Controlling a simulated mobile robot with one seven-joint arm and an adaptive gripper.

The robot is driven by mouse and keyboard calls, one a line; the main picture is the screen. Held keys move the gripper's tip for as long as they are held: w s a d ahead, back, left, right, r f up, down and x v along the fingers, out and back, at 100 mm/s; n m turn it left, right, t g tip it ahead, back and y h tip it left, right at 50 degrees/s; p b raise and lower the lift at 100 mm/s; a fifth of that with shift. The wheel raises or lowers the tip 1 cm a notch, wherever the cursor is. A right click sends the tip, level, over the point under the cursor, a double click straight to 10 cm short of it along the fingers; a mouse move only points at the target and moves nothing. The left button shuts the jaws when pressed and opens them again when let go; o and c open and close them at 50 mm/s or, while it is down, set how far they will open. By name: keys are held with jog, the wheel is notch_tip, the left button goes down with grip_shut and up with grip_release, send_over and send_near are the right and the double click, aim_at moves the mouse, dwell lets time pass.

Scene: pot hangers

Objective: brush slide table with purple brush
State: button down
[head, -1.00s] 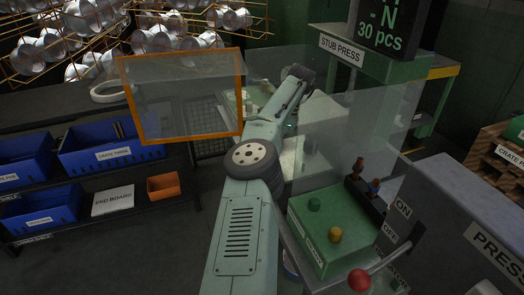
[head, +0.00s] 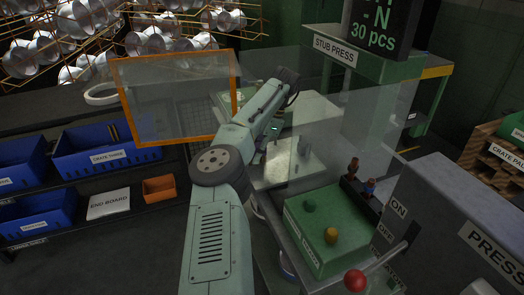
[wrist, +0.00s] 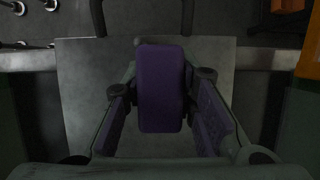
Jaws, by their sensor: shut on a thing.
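The purple brush (wrist: 161,88) is upright in the middle of the wrist view. My gripper (wrist: 162,95) is shut on it, with one finger at each side. The slide table appears as a bare grey metal plate (wrist: 85,95) behind and below the brush; I cannot tell whether the brush touches it. In the head view the slide table (head: 275,172) is pale metal behind the clear guard, partly covered by my arm. The brush and fingertips are hidden or too small to tell there.
An orange-framed clear panel (head: 180,97) stands left of my arm. A green control box (head: 325,232) with buttons and a red-knobbed lever (head: 355,280) stand at the front right. The stub press (head: 365,75) rises behind.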

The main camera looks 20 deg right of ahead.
jog(key=shift+w+a, duration=0.2)
jog(key=shift+w, duration=0.65)
jog(key=shift+s+a, duration=0.1)
jog(key=shift+a, duration=2.35)
jog(key=shift+r, duration=0.1)
